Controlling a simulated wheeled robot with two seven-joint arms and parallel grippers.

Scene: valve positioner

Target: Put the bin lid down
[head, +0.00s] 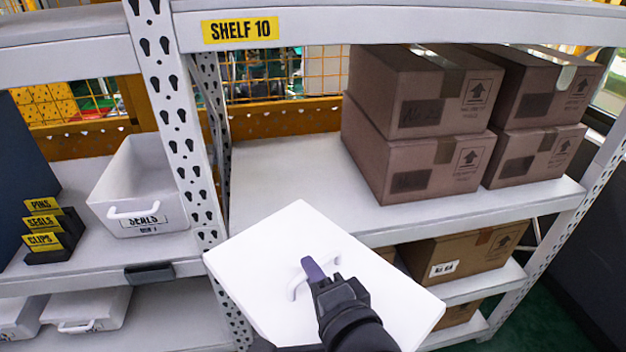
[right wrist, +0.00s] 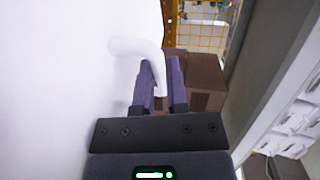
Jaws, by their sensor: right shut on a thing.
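The bin lid (head: 268,255) is a flat white square panel with a white loop handle. My right gripper (head: 312,270) is shut on that handle and holds the lid tilted in front of the shelf. In the right wrist view the purple fingers (right wrist: 160,85) close around the white handle (right wrist: 138,50), and the lid (right wrist: 60,90) fills the left side. An open white bin (head: 125,207) labelled SEALS stands on the left shelf, apart from the lid. My left gripper is not in view.
The shelf board (head: 275,180) under the SHELF 10 sign (head: 240,29) has bare room left of the stacked cartons (head: 420,130). A perforated upright (head: 172,110) separates it from the left bay. Label blocks (head: 45,232) stand left of the bin. Lidded white bins (head: 88,310) sit below.

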